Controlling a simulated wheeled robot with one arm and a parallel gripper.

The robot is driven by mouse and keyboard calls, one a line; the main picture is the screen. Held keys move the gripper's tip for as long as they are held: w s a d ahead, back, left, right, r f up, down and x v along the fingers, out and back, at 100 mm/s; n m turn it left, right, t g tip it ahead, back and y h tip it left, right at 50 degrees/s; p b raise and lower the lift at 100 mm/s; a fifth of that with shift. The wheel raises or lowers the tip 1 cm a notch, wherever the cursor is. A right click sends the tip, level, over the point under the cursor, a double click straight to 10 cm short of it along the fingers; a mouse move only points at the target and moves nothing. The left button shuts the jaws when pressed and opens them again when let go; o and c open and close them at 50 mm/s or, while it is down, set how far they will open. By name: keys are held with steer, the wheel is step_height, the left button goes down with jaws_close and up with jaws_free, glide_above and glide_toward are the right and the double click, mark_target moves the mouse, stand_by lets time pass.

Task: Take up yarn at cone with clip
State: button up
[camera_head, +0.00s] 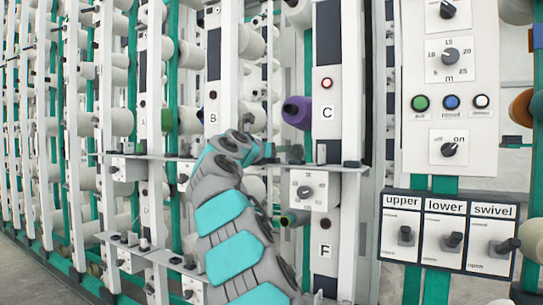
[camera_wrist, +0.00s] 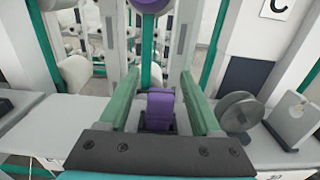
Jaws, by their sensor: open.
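A purple yarn cone (camera_head: 296,110) sticks out of the creel beside panel C; its lower end also shows at the top of the wrist view (camera_wrist: 152,5). My gripper (camera_wrist: 160,76) has two green fingers, spread apart, pointing toward the creel. Between them is a small purple block in a dark holder, perhaps the clip (camera_wrist: 160,106). There is a visible gap on each side of it, so the fingers do not close on it. In the head view my arm hides most of the gripper area, and I cannot make out the clip there.
A white shelf (camera_wrist: 70,118) runs below the gripper. A grey disc (camera_wrist: 238,112) and an upright plate with a hole (camera_wrist: 295,118) stand on it, close right of the fingers. White cones (camera_head: 250,40) fill the racks at left. A control panel (camera_head: 450,85) and a lever box (camera_head: 450,233) are at right.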

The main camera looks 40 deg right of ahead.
jaws_close()
stand_by(0.6)
